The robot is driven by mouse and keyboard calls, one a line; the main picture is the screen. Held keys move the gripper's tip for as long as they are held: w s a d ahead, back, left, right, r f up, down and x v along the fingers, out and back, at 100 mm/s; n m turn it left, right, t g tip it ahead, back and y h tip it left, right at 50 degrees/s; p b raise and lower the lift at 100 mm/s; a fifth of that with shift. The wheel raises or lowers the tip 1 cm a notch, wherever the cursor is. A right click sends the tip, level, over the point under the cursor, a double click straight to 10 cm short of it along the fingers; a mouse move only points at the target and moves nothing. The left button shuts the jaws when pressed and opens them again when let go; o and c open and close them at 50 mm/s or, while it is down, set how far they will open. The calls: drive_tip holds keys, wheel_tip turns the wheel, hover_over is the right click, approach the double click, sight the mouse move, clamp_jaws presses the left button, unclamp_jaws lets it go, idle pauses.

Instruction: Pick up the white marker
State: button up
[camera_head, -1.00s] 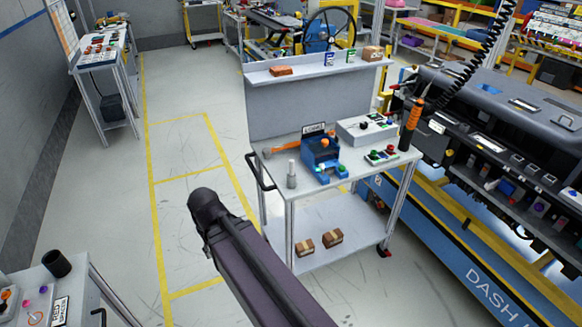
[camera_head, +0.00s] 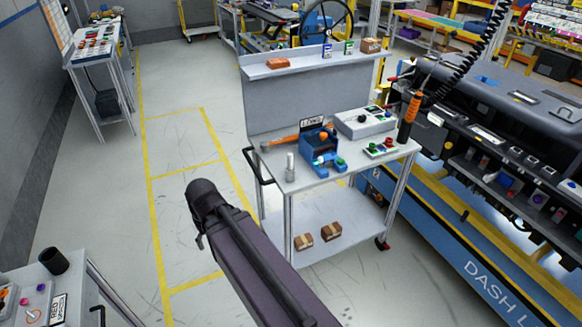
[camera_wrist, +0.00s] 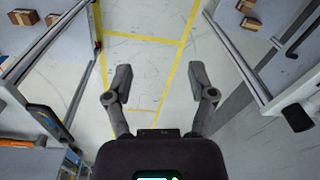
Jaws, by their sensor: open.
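I cannot surely make out a white marker in either view. A small pale upright cylinder (camera_head: 290,167) stands at the near left corner of the middle cart's top; I cannot tell whether it is the marker. My gripper (camera_wrist: 160,82) is open and empty in the wrist view, its two fingers wide apart above bare floor. In the head view my arm crosses the lower middle and the gripper itself does not show.
The middle cart (camera_head: 270,188) carries a blue fixture (camera_head: 320,155), a grey control box (camera_head: 365,122) and an orange-handled tool (camera_head: 280,142). Two brown boxes (camera_head: 304,242) (camera_head: 331,230) lie on its lower shelf. A table with a black cup (camera_head: 54,260) stands lower left. Yellow-lined floor (camera_head: 185,145) is clear.

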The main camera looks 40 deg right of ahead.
drive_tip(key=w+d+f+t+y+b, duration=0.25)
drive_tip(key=w+d, duration=0.25)
drive_tip(key=d, duration=0.4)
drive_tip(key=t+h+b, duration=0.3)
drive_tip(key=t+b, duration=0.3)
drive_tip(key=t, duration=0.5)
approach(290, 167)
wheel_tip(290, 167, up, 3)
drive_tip(key=s+d, duration=0.2)
drive_tip(key=s, duration=0.1)
drive_tip(key=shift+w+a+r, duration=0.15)
drive_tip(key=shift+w+a, duration=0.1)
drive_tip(key=shift+a, duration=0.05)
drive_tip(key=b+x, duration=0.3)
drive_tip(key=x, duration=0.5)
drive_tip(key=shift+w+a+f+b, duration=0.15)
drive_tip(key=shift+w+f+b, duration=0.1)
drive_tip(key=shift+w+b, duration=0.05)
